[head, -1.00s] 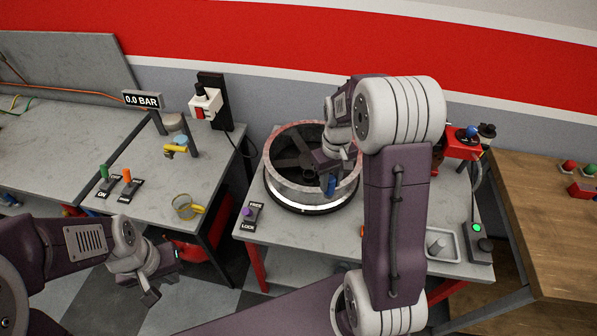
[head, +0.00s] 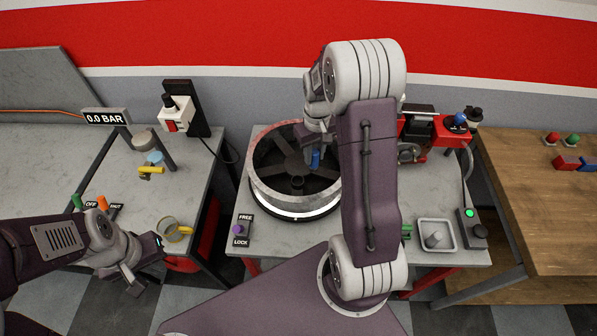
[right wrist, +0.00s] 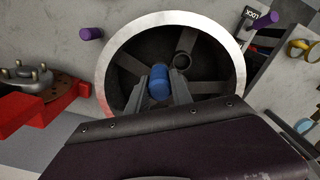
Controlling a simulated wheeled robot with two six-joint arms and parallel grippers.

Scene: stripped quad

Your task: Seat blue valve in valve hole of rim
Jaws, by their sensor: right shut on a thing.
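The blue valve (head: 315,158) is a small blue cylinder held by my right gripper (head: 317,146). In the right wrist view the valve (right wrist: 158,82) sits between the two grey fingers of the right gripper (right wrist: 160,92). The rim (head: 262,188) is a grey metal ring with dark spokes, lying flat on a round stand on the middle table. The valve is over the right part of the rim's opening, inside the ring in the picture. I cannot make out the valve hole. My left gripper (head: 147,262) is open and empty at the lower left.
A purple FREE/LOCK knob (head: 240,229) stands in front of the rim. A red machine (head: 425,130) and a grey tray (head: 422,244) are to the right on the table.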

